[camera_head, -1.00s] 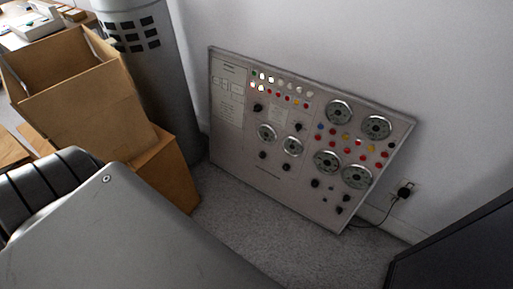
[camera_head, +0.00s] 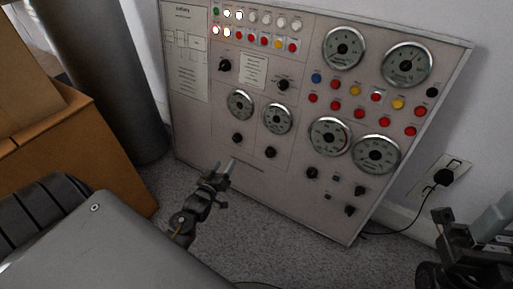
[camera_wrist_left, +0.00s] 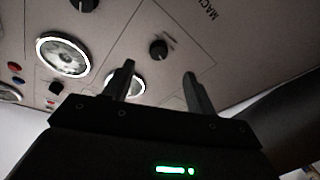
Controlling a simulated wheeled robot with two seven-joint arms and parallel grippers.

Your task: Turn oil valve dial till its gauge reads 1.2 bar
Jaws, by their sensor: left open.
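A grey control panel (camera_head: 200,130) leans against the wall, with several black dials and round gauges. Two small gauges (camera_head: 240,103) (camera_head: 277,118) sit mid-left, with black dials (camera_head: 237,138) (camera_head: 270,152) below them. Labels and needle readings are too small to read, so I cannot tell which dial is the oil valve. My left gripper (camera_head: 217,176) is open and empty, in front of the panel's lower left. In the left wrist view my gripper (camera_wrist_left: 158,88) has its fingers apart; a black dial (camera_wrist_left: 158,50) shows beyond the gap, and its left finger partly hides a gauge (camera_wrist_left: 137,86).
Larger gauges (camera_head: 343,47) and coloured buttons fill the panel's right side. A cardboard box (camera_head: 90,150) and a grey cylinder (camera_head: 110,80) stand at left. A plug with a cable (camera_head: 443,177) is at right. My right arm's dark end (camera_head: 475,240) is at lower right. Carpet lies below.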

